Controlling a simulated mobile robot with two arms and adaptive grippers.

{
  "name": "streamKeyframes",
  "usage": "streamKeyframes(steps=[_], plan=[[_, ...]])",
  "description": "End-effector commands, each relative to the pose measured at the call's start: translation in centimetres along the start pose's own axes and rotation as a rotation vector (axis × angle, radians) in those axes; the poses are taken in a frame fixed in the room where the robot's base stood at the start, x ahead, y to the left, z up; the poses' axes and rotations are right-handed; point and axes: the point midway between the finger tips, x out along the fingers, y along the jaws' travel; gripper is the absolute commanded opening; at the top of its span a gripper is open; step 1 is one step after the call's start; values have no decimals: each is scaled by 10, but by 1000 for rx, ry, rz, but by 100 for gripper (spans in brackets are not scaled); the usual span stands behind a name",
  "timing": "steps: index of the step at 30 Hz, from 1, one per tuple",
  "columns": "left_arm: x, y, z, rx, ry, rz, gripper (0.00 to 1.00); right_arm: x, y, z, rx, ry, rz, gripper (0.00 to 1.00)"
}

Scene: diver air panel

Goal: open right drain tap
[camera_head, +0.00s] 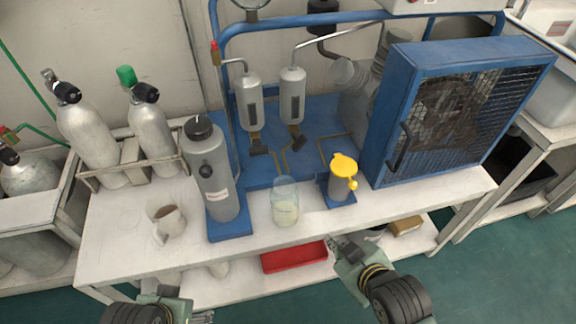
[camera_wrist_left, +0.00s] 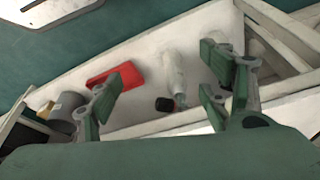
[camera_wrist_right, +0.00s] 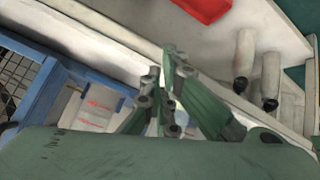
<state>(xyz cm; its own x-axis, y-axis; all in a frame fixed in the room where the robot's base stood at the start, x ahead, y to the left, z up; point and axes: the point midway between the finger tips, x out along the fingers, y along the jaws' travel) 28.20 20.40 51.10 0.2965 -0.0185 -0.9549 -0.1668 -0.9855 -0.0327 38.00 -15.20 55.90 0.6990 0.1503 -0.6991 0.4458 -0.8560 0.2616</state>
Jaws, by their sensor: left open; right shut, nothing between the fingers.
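The right drain tap (camera_head: 298,140) is a small dark handle on a yellowish fitting, below the right grey filter cylinder (camera_head: 292,95). The left drain tap (camera_head: 257,147) is below the left filter cylinder (camera_head: 248,102). The exact handle angles are too small to tell. My right gripper (camera_head: 345,242) is at the front edge of the bench, well in front of the taps and touching neither. Its fingers are together and empty in the right wrist view (camera_wrist_right: 160,108). My left gripper (camera_head: 203,317) is low at the picture's bottom edge; its fingers are apart in the left wrist view (camera_wrist_left: 163,98).
A jug (camera_head: 170,222) is at left. The blue fan housing (camera_head: 400,105) blocks the right. A red tray (camera_head: 294,256) is on the lower shelf.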

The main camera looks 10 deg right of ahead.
Motion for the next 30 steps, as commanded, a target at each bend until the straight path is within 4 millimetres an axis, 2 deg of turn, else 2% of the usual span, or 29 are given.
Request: streamKeyframes(steps=[2,6,9,12,16,20,25,30], plan=[[-4,0,2,0,4,-1,71,-3,1,-35,-110,145,36,0],[-11,0,2,-1,7,-2,71,-21,0,-101,-308,408,136,0],[-13,0,2,-1,7,-2,71,-43,-4,-143,-438,591,229,0],[-13,-1,2,-1,7,-2,71,-66,-9,-174,-542,738,325,0],[-13,0,2,-1,8,-2,71,-87,-14,-194,-615,854,413,0],[-13,0,2,-1,8,-2,71,-95,-16,-204,-639,897,449,0],[-16,-1,2,-1,11,-2,71,-85,-13,-220,-639,900,454,0],[-14,0,2,-1,10,-2,71,-67,-10,-249,-638,902,453,0]])
